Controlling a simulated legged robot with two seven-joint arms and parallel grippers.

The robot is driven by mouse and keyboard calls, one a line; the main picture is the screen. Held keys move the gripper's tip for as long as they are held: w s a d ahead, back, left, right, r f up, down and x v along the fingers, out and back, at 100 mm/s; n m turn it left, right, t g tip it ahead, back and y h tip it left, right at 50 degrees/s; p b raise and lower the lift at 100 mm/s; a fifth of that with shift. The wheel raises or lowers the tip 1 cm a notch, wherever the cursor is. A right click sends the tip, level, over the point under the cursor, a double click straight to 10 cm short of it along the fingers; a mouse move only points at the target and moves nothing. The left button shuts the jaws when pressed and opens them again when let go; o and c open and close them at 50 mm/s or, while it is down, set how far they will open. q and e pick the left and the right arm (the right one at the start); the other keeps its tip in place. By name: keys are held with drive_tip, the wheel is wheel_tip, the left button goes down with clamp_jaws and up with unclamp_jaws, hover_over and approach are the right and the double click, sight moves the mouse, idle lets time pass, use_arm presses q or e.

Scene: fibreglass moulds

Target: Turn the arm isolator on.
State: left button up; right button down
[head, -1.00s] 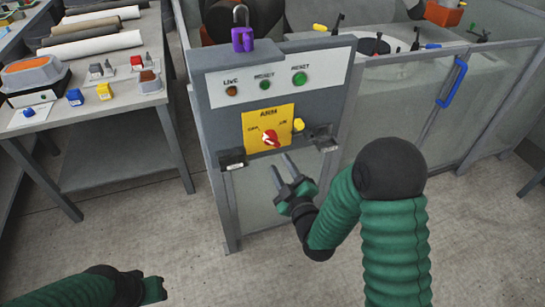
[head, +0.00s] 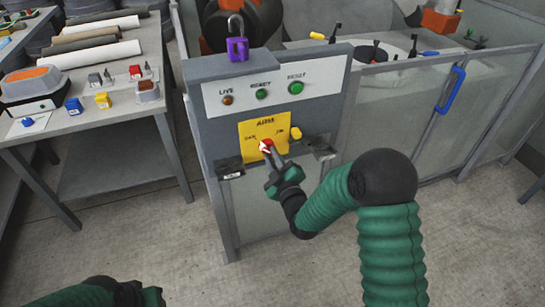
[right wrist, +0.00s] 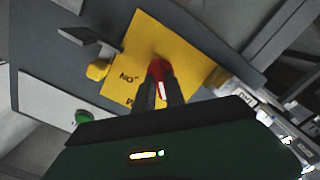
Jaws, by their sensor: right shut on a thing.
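The arm isolator is a yellow plate (head: 279,128) marked ARM on the grey control panel, with a red rotary handle (head: 266,144) bearing a white mark. My right gripper (head: 270,156) reaches up to it from the lower right, its fingers closed on the handle. In the right wrist view the red handle (right wrist: 158,68) sits between the two dark fingertips (right wrist: 160,90), in front of the yellow plate (right wrist: 185,57), where "ON" reads upside down. The fingers partly hide the handle, so its exact setting is unclear. My left gripper (head: 151,296) is low at the left, its jaws unclear.
Above the isolator are an orange LIVE lamp (head: 227,100) and green buttons (head: 296,88). A yellow knob (head: 295,134) sticks out beside the plate. A purple padlock (head: 237,48) is on the panel top.

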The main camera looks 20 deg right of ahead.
drive_tip(key=shift+f+m, duration=0.15)
drive_tip(key=shift+m, duration=0.15)
drive_tip(key=m, duration=0.3)
drive_tip(key=shift+a+b, duration=0.1)
drive_tip(key=shift+b, duration=0.3)
drive_tip(key=m, duration=0.5)
drive_tip(key=shift+b, duration=0.3)
drive_tip(key=m, duration=0.9)
drive_tip(key=shift+f+m, duration=0.1)
drive_tip(key=shift+m, duration=0.2)
drive_tip(key=c, duration=1.4)
unclamp_jaws()
